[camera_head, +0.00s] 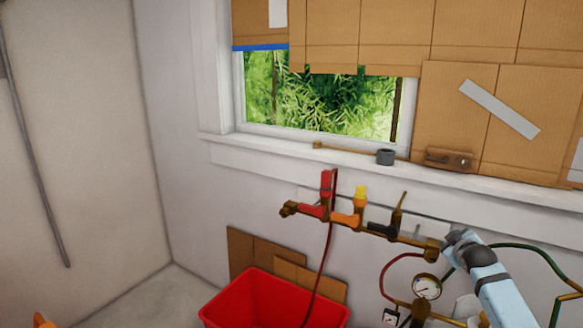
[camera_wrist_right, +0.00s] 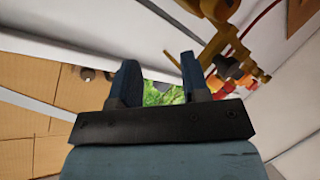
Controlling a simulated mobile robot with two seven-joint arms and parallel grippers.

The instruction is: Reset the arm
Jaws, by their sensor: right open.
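My right arm, light blue with dark bands, comes in from the lower right in the head view. Its gripper (camera_head: 457,238) is close to the right end of the brass valve pipe (camera_head: 411,239); I cannot tell from this view whether they touch. In the right wrist view the gripper (camera_wrist_right: 158,75) has its two dark blue fingers apart. Nothing is held between them, and green foliage and white frame show through the gap. The brass pipe and valves (camera_wrist_right: 225,60) are to the right of the fingers there. My left gripper is not in view.
The wall pipe carries red (camera_head: 326,184), yellow (camera_head: 360,196) and black valves. Hoses and a pressure gauge (camera_head: 426,287) hang below it near my right arm. A red bin (camera_head: 262,300) stands below. A small grey cup (camera_head: 385,157) sits on the window sill.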

